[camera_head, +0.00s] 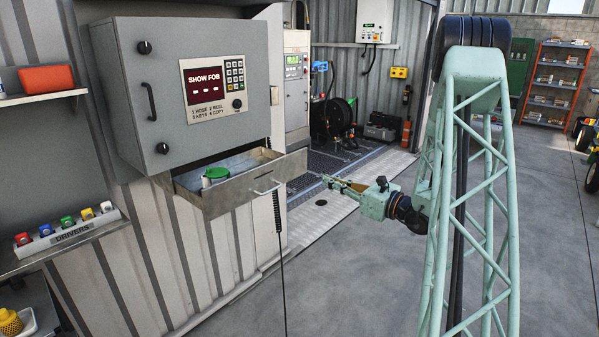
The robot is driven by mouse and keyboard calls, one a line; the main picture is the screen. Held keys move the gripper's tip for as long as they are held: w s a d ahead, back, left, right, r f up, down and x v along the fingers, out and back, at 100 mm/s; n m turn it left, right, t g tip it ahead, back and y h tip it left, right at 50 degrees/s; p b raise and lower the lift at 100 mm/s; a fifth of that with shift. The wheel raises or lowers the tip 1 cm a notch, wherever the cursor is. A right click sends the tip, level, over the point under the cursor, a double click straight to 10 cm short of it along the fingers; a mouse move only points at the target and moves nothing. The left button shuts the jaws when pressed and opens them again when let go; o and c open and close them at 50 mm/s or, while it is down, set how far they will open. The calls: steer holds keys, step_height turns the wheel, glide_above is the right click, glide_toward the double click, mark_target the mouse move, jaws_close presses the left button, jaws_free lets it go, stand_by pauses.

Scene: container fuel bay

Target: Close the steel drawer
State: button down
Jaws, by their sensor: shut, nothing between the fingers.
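The steel drawer (232,197) stands open below a grey wall cabinet (190,90), pulled out toward the front right. My gripper (326,179) is shut and empty, to the right of the drawer front at about handle height. In this view a gap shows between its fingertips and the drawer front. How far apart they are in depth I cannot tell.
A black cord (279,240) hangs below the drawer's right side. A shelf of coloured fobs labelled DRIVERS (73,233) is at the lower left. The concrete floor (350,270) between the wall and my arm is clear. A fuel dispenser (297,80) stands behind.

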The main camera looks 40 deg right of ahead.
mark_target(294, 168)
steer(key=shift+w, duration=0.15)
steer(key=shift+b+x, duration=1.2)
steer(key=shift+x, duration=5.7)
steer(key=shift+w, duration=0.15)
